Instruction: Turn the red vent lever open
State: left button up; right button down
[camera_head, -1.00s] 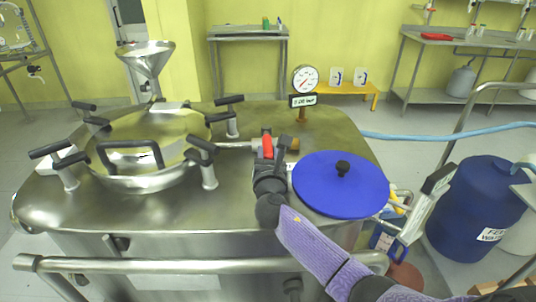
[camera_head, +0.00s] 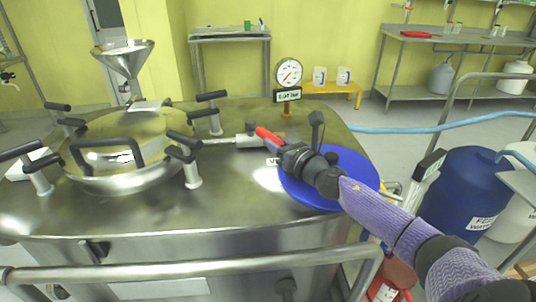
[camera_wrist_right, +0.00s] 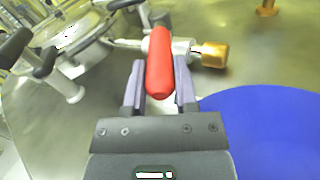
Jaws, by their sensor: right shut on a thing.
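The red vent lever (camera_head: 267,135) sits on a small valve on the steel reactor top, at the end of a thin metal pipe. In the head view it slants down to the right, towards my right gripper (camera_head: 281,144). In the right wrist view the red lever (camera_wrist_right: 159,68) lies between the two fingers of my right gripper (camera_wrist_right: 160,78), which is shut on it. The valve's brass end (camera_wrist_right: 209,54) shows to the right of the lever. My left gripper is not in view.
A blue round lid (camera_head: 303,191) lies under my right forearm. A pressure gauge (camera_head: 289,72) stands behind the valve. A round hatch (camera_head: 125,160) with black-handled clamps is to the left. A steel rail (camera_head: 200,262) runs along the front.

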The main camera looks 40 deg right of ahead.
jog(key=shift+d+f+n+y+b, duration=0.25)
jog(key=shift+d+n+y+b, duration=0.25)
jog(key=shift+y+b, duration=0.3)
jog(key=shift+r, duration=0.1)
jog(key=shift+y, duration=0.3)
jog(key=shift+c, duration=2)
grip_release()
jog(key=shift+d+r, duration=0.1)
